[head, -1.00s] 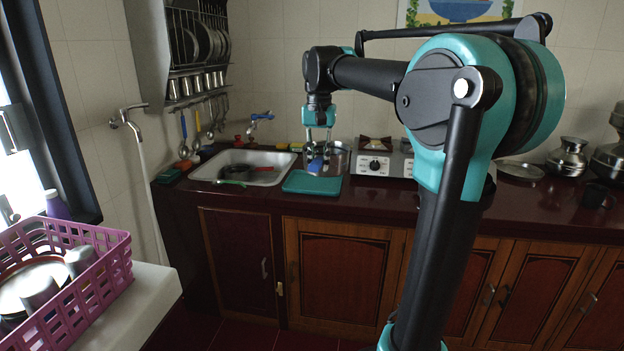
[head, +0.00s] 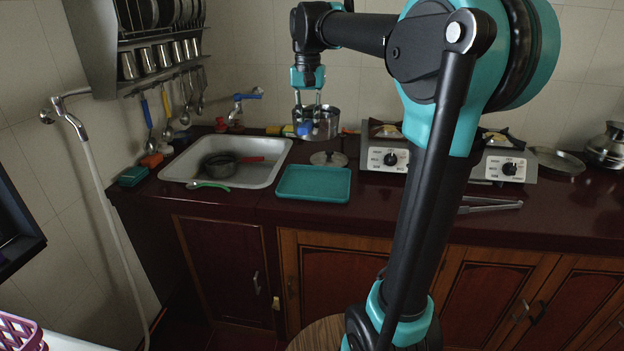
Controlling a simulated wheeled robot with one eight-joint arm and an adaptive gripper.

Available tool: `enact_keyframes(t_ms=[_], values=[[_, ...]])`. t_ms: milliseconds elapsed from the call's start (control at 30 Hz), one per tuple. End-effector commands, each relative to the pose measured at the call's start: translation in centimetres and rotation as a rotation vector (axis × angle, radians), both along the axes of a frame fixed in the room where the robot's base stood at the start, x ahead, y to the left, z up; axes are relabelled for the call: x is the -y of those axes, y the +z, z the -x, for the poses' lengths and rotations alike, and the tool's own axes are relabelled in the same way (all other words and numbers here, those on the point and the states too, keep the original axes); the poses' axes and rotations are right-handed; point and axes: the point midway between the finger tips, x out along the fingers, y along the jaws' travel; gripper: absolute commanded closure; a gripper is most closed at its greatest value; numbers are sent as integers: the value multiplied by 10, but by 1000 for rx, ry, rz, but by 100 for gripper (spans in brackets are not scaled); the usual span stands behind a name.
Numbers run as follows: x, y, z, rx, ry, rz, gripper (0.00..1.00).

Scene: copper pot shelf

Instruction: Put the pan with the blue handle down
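The steel pan with the blue handle (head: 322,124) is at my gripper, beyond the teal tray and left of the stove. Its blue handle (head: 304,129) points toward the camera and left. My gripper (head: 307,118) points down with its fingers at the pan's handle side. It appears shut on the pan, though the contact is small and partly hidden. The pan looks raised above the counter, with a lid (head: 328,158) lying below and in front of it in the picture.
The teal tray (head: 313,184) lies empty on the dark counter. Left of it is a sink (head: 262,176) holding a dark pan (head: 220,164) with a red handle. The stove (head: 388,158) stands right.

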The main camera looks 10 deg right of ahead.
Motion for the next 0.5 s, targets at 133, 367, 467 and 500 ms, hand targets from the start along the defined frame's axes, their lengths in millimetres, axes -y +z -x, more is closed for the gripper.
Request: enact_keyframes(t_ms=[133, 367, 467, 500], values=[[0, -21, 0, 0, 0, 0, 100], [0, -72, 0, 1, 0, 0, 100], [0, -94, 0, 1, 0, 0, 100], [0, -103, 0, 1, 0, 0, 100]])
